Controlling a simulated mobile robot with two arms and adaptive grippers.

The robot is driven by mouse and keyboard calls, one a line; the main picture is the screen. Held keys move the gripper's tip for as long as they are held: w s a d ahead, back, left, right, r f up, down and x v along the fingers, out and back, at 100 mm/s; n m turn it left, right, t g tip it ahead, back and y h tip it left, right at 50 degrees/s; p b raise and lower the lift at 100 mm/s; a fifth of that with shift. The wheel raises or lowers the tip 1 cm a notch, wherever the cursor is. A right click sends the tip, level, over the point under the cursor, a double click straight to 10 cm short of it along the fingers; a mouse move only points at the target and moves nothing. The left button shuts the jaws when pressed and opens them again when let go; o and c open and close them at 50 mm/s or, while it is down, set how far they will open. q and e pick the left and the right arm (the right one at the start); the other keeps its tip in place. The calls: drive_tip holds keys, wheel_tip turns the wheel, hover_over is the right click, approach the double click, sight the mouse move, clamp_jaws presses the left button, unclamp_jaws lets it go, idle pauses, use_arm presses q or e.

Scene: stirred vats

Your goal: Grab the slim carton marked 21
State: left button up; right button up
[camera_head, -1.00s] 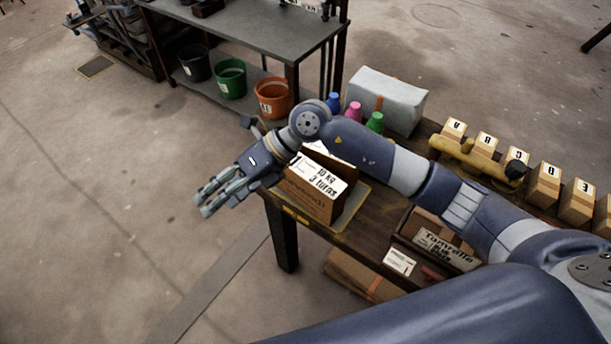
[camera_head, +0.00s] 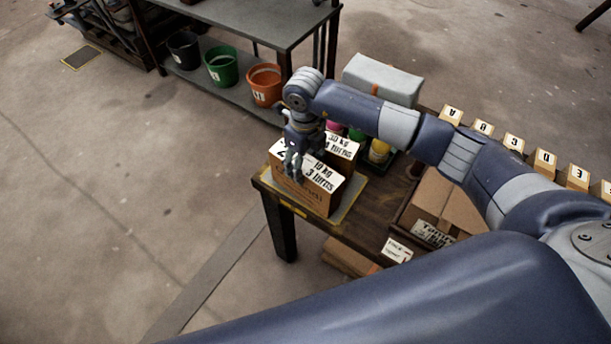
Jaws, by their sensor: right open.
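A digit like a 2 shows at the label's left end; my gripper hides the rest of the number. A second carton (camera_head: 342,148), labelled 30 kg, stands close behind it. My right gripper (camera_head: 294,172) is open and points down at the front carton's left part, with its fingers in front of the label. I cannot tell whether they touch the carton. My left gripper is not in view.
Both cartons stand on a yellow-edged mat (camera_head: 352,196). Coloured bottles (camera_head: 379,150) and a grey-white box (camera_head: 382,80) are behind. Buckets (camera_head: 264,84) stand on a shelf at the back.

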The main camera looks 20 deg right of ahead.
drive_tip(key=f, duration=0.2)
drive_tip(key=f+p, duration=0.1)
drive_tip(key=shift+s+f, duration=0.35)
drive_tip(key=shift+f, duration=0.45)
drive_tip(key=c, duration=1.3)
drive_tip(key=shift+w, duration=0.15)
drive_tip(key=shift+c, duration=0.2)
drive_tip(key=shift+r, duration=0.2)
